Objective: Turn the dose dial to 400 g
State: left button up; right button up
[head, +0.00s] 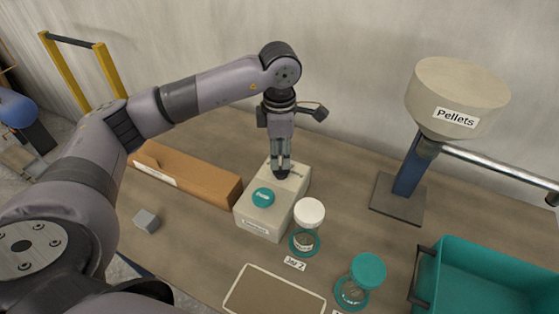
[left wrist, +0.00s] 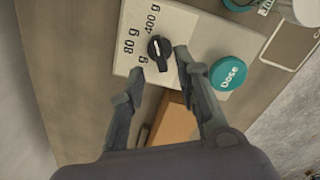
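The dose dial (left wrist: 159,49) is a small black knob with a pale line on the top face of a cream box (head: 262,222). Labels "80 g" (left wrist: 131,41) and "400 g" (left wrist: 152,19) stand beside it; a third label is mostly hidden by a finger. The pale line's exact setting is hard to tell. My left gripper (head: 281,172) points down over the far part of the box; its fingers (left wrist: 160,65) are apart, near the dial on either side. Contact with the dial cannot be told. My right gripper is not in view.
A teal "Dose" button (head: 263,197) is on the same box. A white-lidded jar (head: 309,212) stands close at its right, a teal-lidded jar (head: 368,270) nearer. A brown carton (head: 190,175) lies left. A pellet hopper (head: 455,95) and teal crate (head: 480,275) are at the right.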

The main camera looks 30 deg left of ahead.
aim_at(280, 167)
pick_arm(q)
notch_tip(280, 167, up, 8)
jog(key=shift+r, duration=0.2)
jog(key=shift+s+f, duration=0.1)
dwell(0.5)
